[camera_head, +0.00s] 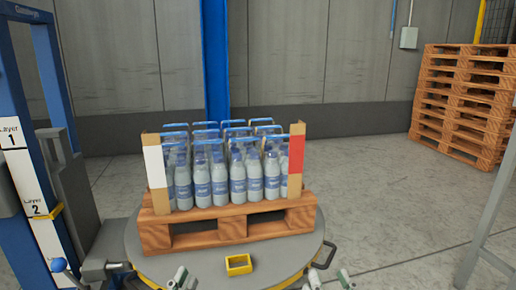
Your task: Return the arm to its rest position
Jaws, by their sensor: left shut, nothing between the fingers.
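My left gripper (182,279) shows only by its pale fingertips at the bottom edge, left of centre. It is shut and empty, in front of the round grey turntable (205,271). My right gripper (329,279) also shows only at the bottom edge, right of centre. Its fingertips stand apart with nothing seen between them. The rest of both arms is out of frame.
A wooden pallet (233,228) on the turntable carries several bottles (237,184) between cardboard corner posts. A blue machine frame (45,65) stands left, stacked pallets (462,105) at right. Floor right of the turntable is clear.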

